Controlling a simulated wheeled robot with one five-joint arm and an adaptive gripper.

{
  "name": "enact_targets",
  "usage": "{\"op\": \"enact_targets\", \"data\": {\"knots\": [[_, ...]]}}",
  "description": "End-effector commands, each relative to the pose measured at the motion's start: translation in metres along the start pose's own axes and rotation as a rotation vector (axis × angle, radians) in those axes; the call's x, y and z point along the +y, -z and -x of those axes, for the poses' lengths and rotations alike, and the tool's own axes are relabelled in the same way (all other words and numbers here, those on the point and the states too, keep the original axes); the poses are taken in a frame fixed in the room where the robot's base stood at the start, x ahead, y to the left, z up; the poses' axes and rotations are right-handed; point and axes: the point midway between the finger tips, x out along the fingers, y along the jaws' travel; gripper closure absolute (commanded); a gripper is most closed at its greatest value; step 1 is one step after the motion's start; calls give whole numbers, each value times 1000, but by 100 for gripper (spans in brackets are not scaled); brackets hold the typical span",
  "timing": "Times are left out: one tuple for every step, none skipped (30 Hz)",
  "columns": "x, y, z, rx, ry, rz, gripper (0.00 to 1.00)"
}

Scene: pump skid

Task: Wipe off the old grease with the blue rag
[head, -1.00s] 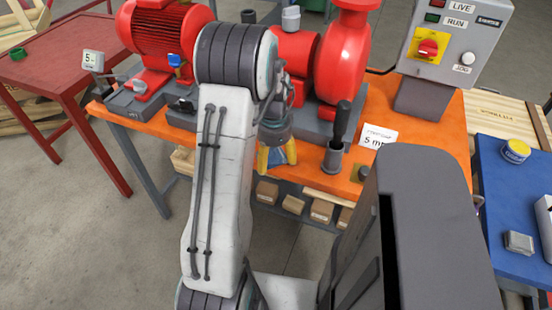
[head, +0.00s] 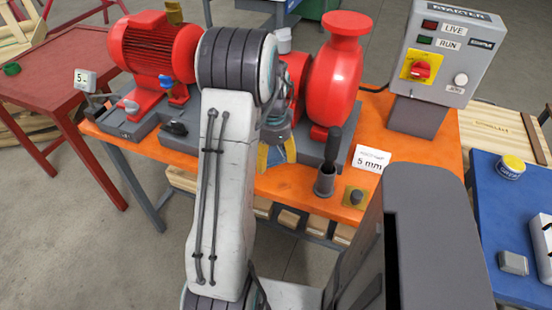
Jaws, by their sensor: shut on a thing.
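My gripper (head: 276,156) shows only in part beside and behind my arm link, over the front edge of the orange bench (head: 400,135). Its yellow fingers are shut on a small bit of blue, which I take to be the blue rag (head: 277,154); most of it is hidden. The pump skid stands on the bench, with a red motor (head: 150,47) at left and a red pump (head: 334,75) right of my arm. I cannot make out any old grease; my arm covers the middle of the skid.
A dark-handled tool stands in a grey holder (head: 325,180) near the gripper, beside a 5 mm card (head: 371,159). A starter box (head: 440,55) rises at the right. A blue table (head: 500,225) holds a yellow-lidded tin (head: 511,167). A red table (head: 45,72) stands left.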

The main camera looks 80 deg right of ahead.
Motion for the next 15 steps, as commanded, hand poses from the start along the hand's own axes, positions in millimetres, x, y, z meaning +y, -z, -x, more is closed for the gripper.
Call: {"op": "enact_targets", "data": {"knots": [[-1, -1, 9, 1, 1, 3, 59], [-1, -2, 12, 1, 1, 4, 59], [-2, -3, 15, 1, 1, 6, 59], [-2, -3, 18, 1, 1, 7, 59], [-2, -4, 20, 1, 1, 8, 59], [-3, -5, 24, 1, 1, 10, 59], [-3, -6, 27, 1, 1, 11, 59], [-4, -6, 29, 1, 1, 13, 59], [-4, -7, 32, 0, 1, 14, 59], [-4, -8, 34, 0, 0, 16, 59], [-4, -8, 36, 0, 0, 16, 59], [-4, -9, 37, 0, 0, 17, 59], [-4, -9, 38, 0, 0, 18, 59], [-5, -9, 38, 0, 0, 18, 59], [-5, -9, 38, 0, 0, 18, 59]]}}
